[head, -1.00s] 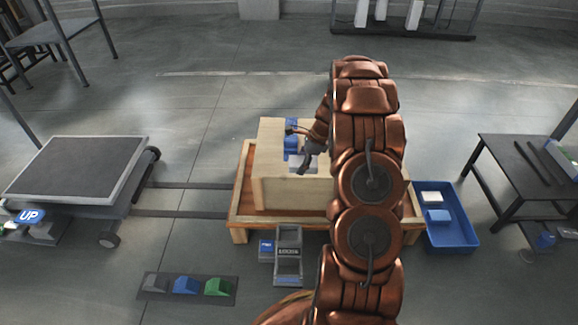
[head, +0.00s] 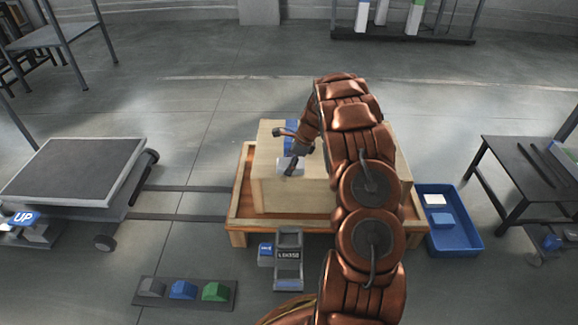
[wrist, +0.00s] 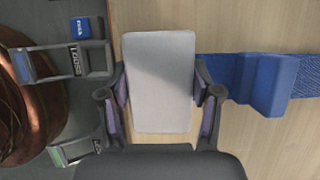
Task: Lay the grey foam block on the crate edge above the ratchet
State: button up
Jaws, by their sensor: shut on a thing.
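The light grey foam block (wrist: 160,80) is between the two fingers of my gripper (wrist: 160,98), which is shut on it. In the head view my gripper (head: 288,150) is over the front part of the wooden crate (head: 268,190), with the block (head: 287,164) partly hidden. The wrist view shows the block just inside the crate edge, in line with the blue strap (wrist: 305,75). I cannot tell if it touches the crate. The grey ratchet frame (head: 289,258) with a label is below the crate's front side; it also shows in the wrist view (wrist: 72,62).
A blue block (wrist: 265,84) sits on the strap. The crate stands on a wooden pallet (head: 238,222). A blue bin (head: 462,240) with two blocks is at right. A mat (head: 158,300) with grey, blue and green blocks lies front left. A cart (head: 75,170) stands left.

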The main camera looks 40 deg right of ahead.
jog(key=o, duration=0.7)
jog(key=shift+o, duration=0.2)
